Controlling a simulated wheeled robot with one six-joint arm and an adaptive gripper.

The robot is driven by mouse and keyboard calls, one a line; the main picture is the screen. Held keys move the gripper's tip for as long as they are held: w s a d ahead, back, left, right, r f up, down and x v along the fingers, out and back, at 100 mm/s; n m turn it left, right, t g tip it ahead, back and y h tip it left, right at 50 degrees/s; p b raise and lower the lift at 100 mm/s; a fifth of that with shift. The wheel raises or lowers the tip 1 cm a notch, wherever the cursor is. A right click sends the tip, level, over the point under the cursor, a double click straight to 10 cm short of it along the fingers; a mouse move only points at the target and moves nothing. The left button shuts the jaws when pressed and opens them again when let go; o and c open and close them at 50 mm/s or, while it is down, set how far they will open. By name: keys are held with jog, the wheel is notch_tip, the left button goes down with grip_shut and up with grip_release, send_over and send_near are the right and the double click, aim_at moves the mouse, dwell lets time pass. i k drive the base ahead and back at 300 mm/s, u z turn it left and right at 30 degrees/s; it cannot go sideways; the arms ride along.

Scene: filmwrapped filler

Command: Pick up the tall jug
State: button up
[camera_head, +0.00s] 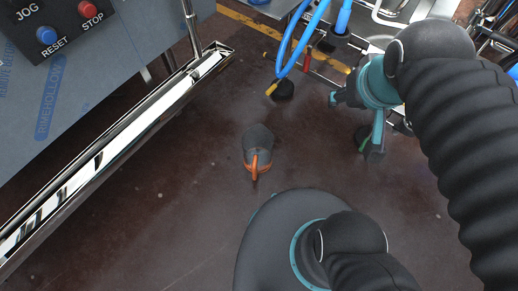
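A dark grey jug (258,139) with an orange handle (256,165) stands on the brown floor near the middle of the view, seen from above. Its handle points toward the bottom of the picture. My gripper (350,126) is to the right of the jug and apart from it. Its teal-and-dark fingers are spread, with nothing seen between them. The gripper's height above the floor is hard to tell.
A grey machine with a blue RESET button (46,35) and a red STOP button (88,9) fills the upper left. A shiny metal rail (110,150) runs along it. Blue hoses (290,50) hang at the top. Bare floor surrounds the jug.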

aim_at(257, 141)
jog(key=z, duration=2.5)
jog(key=k, duration=2.1)
jog(key=u, duration=0.25)
